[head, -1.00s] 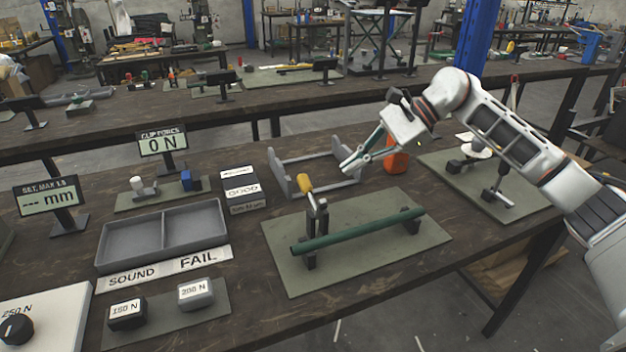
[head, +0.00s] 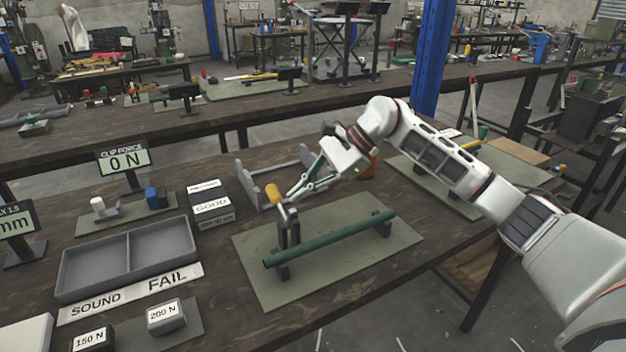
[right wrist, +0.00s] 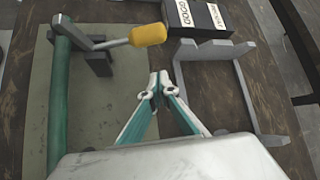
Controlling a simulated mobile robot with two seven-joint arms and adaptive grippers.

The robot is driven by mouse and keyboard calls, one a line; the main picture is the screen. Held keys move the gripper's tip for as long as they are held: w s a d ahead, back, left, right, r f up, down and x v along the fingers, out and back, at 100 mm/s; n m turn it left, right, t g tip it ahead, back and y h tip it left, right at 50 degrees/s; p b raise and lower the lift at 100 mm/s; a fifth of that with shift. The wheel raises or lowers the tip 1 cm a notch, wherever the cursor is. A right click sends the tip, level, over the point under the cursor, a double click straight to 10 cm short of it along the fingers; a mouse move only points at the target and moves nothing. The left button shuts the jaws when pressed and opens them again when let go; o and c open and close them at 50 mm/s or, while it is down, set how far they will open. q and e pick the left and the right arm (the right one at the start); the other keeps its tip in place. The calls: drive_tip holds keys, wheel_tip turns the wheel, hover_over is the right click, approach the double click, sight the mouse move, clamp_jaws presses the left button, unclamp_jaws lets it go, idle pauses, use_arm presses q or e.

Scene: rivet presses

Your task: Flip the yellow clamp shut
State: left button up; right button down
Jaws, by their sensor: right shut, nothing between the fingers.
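The yellow clamp handle (head: 273,194) is a yellow grip on a grey lever, on a post at the left end of a dark green bar (head: 330,239). The lever stands raised above the bar, tilted to the back left. In the right wrist view the yellow grip (right wrist: 148,34) is above and left of the fingertips. My right gripper (head: 290,198) is shut and empty, its tips just right of the yellow grip in the head view. In the right wrist view the shut fingers (right wrist: 158,82) are apart from the grip. My left gripper is in neither view.
The bar and clamp are on a grey-green mat (head: 250,262). A grey bracket frame (head: 247,183) stands behind the clamp. A divided grey tray (head: 130,258) and a GOOD label block (head: 210,205) are to the left. An orange object (head: 366,168) stands behind my right gripper.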

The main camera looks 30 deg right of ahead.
sight(281, 201)
drive_tip(key=shift+x, duration=1)
drive_tip(key=r, duration=0.1)
drive_tip(key=s+a+r, duration=0.1)
drive_tip(key=r, duration=0.1)
drive_tip(key=shift+a+p, duration=0.2)
drive_tip(key=shift+p, duration=0.1)
drive_tip(key=shift+s+a+r, duration=0.1)
drive_tip(key=shift+s+r, duration=0.05)
drive_tip(key=shift+a, duration=0.1)
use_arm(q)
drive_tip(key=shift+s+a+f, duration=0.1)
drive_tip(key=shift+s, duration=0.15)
use_arm(e)
drive_tip(key=shift+r, duration=0.1)
